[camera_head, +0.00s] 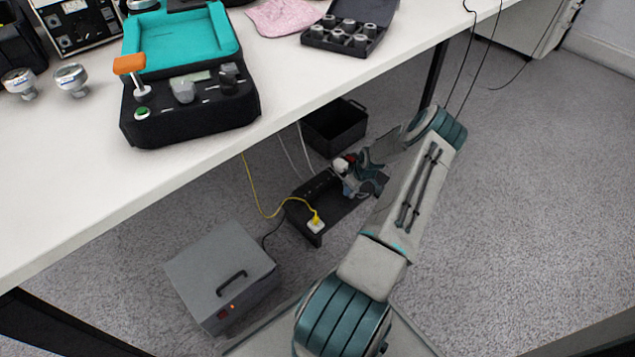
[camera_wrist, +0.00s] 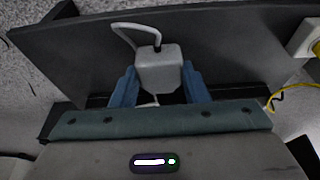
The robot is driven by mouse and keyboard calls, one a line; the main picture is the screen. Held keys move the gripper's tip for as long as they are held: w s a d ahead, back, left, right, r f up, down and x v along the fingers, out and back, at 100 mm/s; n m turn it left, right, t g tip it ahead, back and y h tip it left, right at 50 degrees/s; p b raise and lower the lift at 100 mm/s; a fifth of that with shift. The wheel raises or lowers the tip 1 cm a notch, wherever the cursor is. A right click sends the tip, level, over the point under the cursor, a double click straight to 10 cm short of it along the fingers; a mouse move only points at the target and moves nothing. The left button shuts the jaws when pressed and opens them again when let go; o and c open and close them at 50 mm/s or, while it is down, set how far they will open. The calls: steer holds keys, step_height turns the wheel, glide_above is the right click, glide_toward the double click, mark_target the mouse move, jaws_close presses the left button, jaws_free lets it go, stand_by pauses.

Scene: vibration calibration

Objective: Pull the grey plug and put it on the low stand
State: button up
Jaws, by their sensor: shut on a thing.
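The grey plug (camera_wrist: 159,70) is a pale grey block between the two blue fingers of my gripper (camera_wrist: 158,88) in the wrist view. My gripper is shut on it, and a grey cord loops from its far end up to the left.
A white plug (camera_head: 316,225) with a yellow cable sits at the stand's near end. A black bin (camera_head: 335,128) is behind, and a grey box with a handle (camera_head: 219,275) is at front left. The white tabletop (camera_head: 190,165) overhangs at left. Carpet at right is clear.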

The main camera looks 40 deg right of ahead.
steer(key=shift+f, duration=0.4)
steer(key=o, duration=1)
steer(key=shift+o, duration=0.2)
steer(key=shift+r, duration=0.2)
steer(key=shift+p+v, duration=1.6)
steer(key=shift+v, duration=0.75)
steer(key=shift+r, duration=0.1)
steer(key=shift+s+r, duration=0.15)
steer(key=shift+r, duration=0.2)
steer(key=p+v, duration=0.5)
steer(key=v, duration=0.8)
